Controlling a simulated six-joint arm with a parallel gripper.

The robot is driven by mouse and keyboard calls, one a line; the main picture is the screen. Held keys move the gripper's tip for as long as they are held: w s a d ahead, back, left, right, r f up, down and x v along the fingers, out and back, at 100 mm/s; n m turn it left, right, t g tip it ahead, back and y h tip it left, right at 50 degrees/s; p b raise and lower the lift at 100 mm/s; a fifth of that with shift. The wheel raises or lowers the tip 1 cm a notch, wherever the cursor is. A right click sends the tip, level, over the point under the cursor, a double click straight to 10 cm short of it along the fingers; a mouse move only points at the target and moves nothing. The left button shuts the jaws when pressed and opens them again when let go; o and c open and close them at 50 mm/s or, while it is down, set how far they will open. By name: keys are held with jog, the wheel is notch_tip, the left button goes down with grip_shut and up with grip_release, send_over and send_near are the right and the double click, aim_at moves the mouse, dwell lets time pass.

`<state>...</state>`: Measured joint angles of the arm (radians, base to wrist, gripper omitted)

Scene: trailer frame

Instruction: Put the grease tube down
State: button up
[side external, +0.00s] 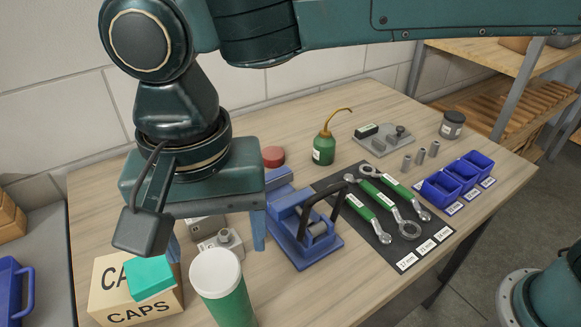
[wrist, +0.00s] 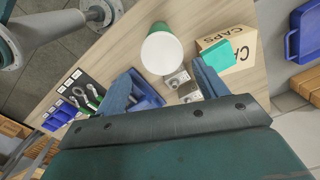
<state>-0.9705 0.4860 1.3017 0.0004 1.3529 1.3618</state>
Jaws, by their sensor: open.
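The grease tube (side external: 224,301) is a green cylinder with a wide white top, standing upright at the near side of the bench. The side view cuts off its base. In the wrist view its white top (wrist: 161,53) shows just beyond my fingertips, roughly centred between them. My gripper (side external: 216,247) is open and empty, with its two blue fingers pointing down behind the tube in the side view. The fingers look apart from the tube. In the wrist view my gripper (wrist: 164,75) has a wide gap between its fingers.
A CAPS carton (side external: 137,298) with a teal block (side external: 150,278) on it stands left of the tube. Grey fixture blocks (side external: 222,243) sit under my gripper. A blue vise-like holder (side external: 305,235), wrenches on a dark mat (side external: 385,205) and blue bins (side external: 458,178) lie to the right.

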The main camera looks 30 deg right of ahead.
jog(key=shift+r, duration=2.8)
jog(key=shift+w+d+r, duration=0.1)
jog(key=shift+w+d, duration=0.05)
jog(key=shift+d, duration=0.2)
jog(key=w+d+r+n+t+y, duration=0.1)
jog(key=d+r, duration=0.1)
jog(key=d, duration=1.1)
jog(key=d+r+n+t, duration=0.1)
jog(key=d+r, duration=0.1)
jog(key=d, duration=1)
jog(key=s+d+f+n+t, duration=0.1)
jog(key=s+d+f, duration=0.3)
jog(key=s+d, duration=0.2)
jog(key=s+d+f+n+t+h, duration=0.1)
jog(key=s+d+f, duration=0.3)
jog(key=d, duration=0.6)
jog(key=shift+s+d+f+t, duration=0.15)
jog(key=shift+s+f+t, duration=0.1)
jog(key=shift+s+t, duration=0.75)
jog(key=shift+s, duration=0.1)
